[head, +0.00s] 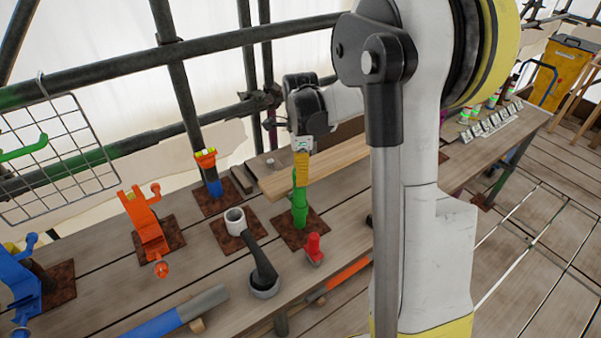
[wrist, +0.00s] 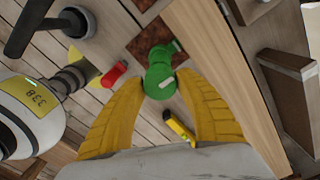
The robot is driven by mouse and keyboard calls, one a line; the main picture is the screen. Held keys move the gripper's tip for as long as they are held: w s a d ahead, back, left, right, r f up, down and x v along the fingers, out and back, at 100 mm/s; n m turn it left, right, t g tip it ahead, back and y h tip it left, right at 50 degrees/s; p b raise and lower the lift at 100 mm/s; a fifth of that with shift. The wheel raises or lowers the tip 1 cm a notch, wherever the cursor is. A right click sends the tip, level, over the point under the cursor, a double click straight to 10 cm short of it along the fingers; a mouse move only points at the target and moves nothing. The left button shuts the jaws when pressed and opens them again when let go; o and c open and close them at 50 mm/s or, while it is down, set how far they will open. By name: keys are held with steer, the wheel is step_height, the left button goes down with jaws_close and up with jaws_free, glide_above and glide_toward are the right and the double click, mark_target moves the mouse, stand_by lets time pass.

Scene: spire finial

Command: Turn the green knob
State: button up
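The green knob (head: 299,207) stands upright on a rust-brown square plate (head: 318,228) on the wooden bench. It also shows in the wrist view (wrist: 160,78), between and just beyond my yellow fingertips. My gripper (head: 301,178) points down over the knob's top in the head view. Its two yellow fingers (wrist: 160,82) are spread on either side of the knob in the wrist view. They look very close to its sides, and I see no clear grip. The fingers hide part of the knob's top in the head view.
A white cup (head: 235,221), an orange fixture (head: 146,226) and a blue one (head: 20,284) stand leftward. A wooden plank (head: 335,163) lies behind. Scaffold pipes (head: 150,62) cross the back.

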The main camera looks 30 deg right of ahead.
steer(key=shift+o, duration=1.3)
step_height(320, 180, up, 12)
